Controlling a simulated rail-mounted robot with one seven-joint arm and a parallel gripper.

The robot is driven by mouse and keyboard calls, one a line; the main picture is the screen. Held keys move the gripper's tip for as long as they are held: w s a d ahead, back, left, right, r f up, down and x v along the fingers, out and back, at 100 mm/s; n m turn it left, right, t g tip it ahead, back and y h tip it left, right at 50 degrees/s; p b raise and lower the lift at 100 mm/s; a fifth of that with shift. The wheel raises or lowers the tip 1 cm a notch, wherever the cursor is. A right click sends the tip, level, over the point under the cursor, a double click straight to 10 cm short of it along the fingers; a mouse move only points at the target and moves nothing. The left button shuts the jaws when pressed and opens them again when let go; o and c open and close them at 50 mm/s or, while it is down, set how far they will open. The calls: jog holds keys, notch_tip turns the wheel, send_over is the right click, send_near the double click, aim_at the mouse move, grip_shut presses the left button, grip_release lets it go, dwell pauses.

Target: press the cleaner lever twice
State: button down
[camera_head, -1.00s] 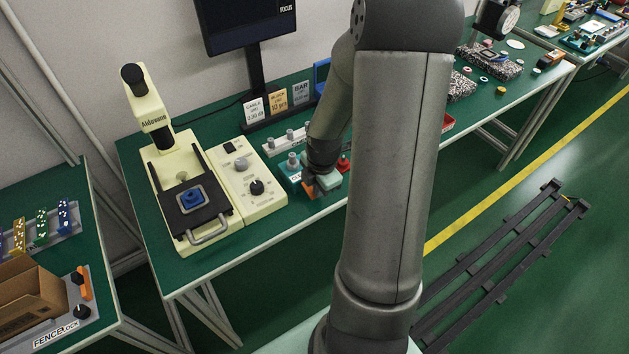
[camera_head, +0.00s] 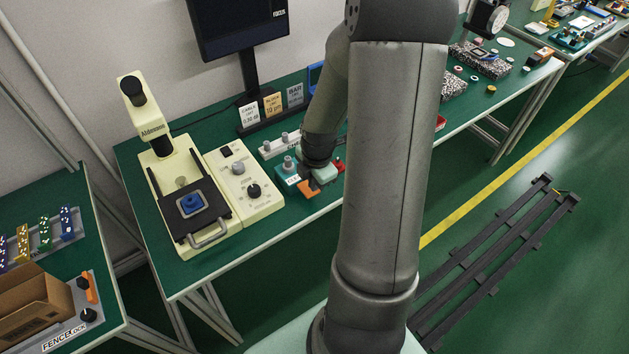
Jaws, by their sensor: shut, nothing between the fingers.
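The cleaner is a small teal unit (camera_head: 285,182) near the front edge of the green-topped bench, with a white label and a grey knob (camera_head: 288,163) on its left part. A red part (camera_head: 338,165) shows at its right end, just right of my wrist. Which part is the lever is not clear, as my arm covers much of the unit. My gripper (camera_head: 311,186) points down at the unit, shut and empty, with a small orange block showing at its tip. Whether the tip touches anything cannot be told.
A cream microscope (camera_head: 147,112) with a black stage and its control box (camera_head: 260,203) stand left of the cleaner. A monitor (camera_head: 238,25) and small signs (camera_head: 273,104) stand behind. My arm hides the middle of the bench. An open cardboard box (camera_head: 35,305) sits on the left bench.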

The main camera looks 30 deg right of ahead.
aim_at(314, 193)
notch_tip(314, 193, up, 12)
jog(key=p, duration=0.1)
dwell(0.7)
